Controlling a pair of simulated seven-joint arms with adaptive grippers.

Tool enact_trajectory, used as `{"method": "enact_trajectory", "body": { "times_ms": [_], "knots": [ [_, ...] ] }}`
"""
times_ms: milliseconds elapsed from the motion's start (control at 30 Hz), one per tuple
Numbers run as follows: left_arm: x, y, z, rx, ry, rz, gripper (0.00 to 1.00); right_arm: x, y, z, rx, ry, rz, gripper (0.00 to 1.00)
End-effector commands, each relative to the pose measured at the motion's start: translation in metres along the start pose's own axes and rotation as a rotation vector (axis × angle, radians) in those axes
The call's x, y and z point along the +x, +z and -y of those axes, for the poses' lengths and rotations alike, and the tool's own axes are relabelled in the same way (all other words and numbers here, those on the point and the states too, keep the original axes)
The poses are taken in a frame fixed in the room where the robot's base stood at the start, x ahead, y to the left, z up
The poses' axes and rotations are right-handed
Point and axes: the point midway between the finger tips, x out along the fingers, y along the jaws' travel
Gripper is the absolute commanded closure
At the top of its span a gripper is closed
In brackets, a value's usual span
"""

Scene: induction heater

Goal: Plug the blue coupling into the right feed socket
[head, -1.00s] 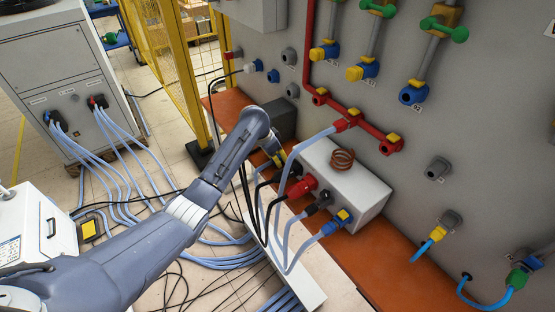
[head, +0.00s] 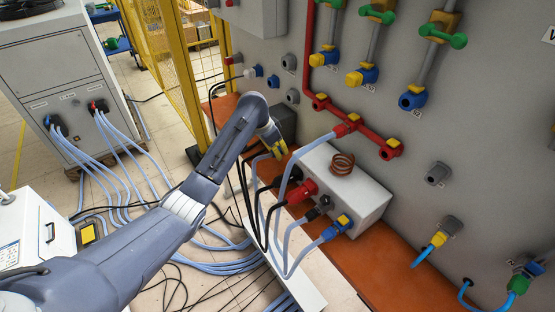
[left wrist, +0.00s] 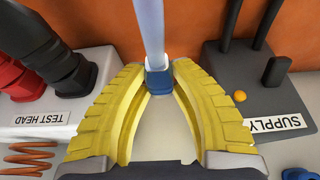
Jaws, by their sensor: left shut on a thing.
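My left gripper (left wrist: 160,85) has its yellow fingers closed around a small blue coupling (left wrist: 159,82) on a pale blue hose (left wrist: 150,30). In the head view the left gripper (head: 278,147) is low beside the dark box; the coupling cannot be made out there. On the grey wall, the rightmost blue socket (head: 412,97) has an open dark mouth. Two blue sockets to its left (head: 326,53) (head: 362,74) carry yellow parts. I cannot read which one is labelled the right feed. My right gripper is not in view.
The white test head box (head: 372,198) with a copper coil (head: 342,163) and plugged hoses stands near the gripper. The dark supply box (left wrist: 258,85) is on the other side. A red pipe (head: 335,104) runs along the wall. Hoses and cables cover the floor.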

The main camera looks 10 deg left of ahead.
Motion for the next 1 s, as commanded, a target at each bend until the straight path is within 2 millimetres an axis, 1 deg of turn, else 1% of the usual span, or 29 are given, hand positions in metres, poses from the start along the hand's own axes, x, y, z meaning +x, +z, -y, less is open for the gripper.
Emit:
{"method": "enact_trajectory", "body": {
  "times_ms": [33,200,400,500,700,833,1000],
  "knots": [
    [-0.012,-0.006,0.001,0.002,-0.004,-0.003,1.0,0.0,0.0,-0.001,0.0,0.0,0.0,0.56],
    [-0.051,-0.021,0.001,0.003,-0.004,-0.003,1.0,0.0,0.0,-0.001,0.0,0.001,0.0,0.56],
    [-0.087,-0.036,0.002,0.002,-0.005,-0.001,1.0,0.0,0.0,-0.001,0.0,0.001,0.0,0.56],
    [-0.101,-0.042,0.001,0.001,-0.004,-0.001,1.0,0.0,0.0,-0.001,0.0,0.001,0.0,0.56],
    [-0.118,-0.049,0.001,0.001,-0.002,0.0,1.0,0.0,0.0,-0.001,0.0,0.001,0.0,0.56],
    [-0.123,-0.051,0.001,0.0,-0.002,0.0,1.0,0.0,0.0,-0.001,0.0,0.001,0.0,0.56],
    [-0.125,-0.052,0.0,0.0,-0.001,0.0,1.0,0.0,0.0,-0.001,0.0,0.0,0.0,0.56]
  ]
}}
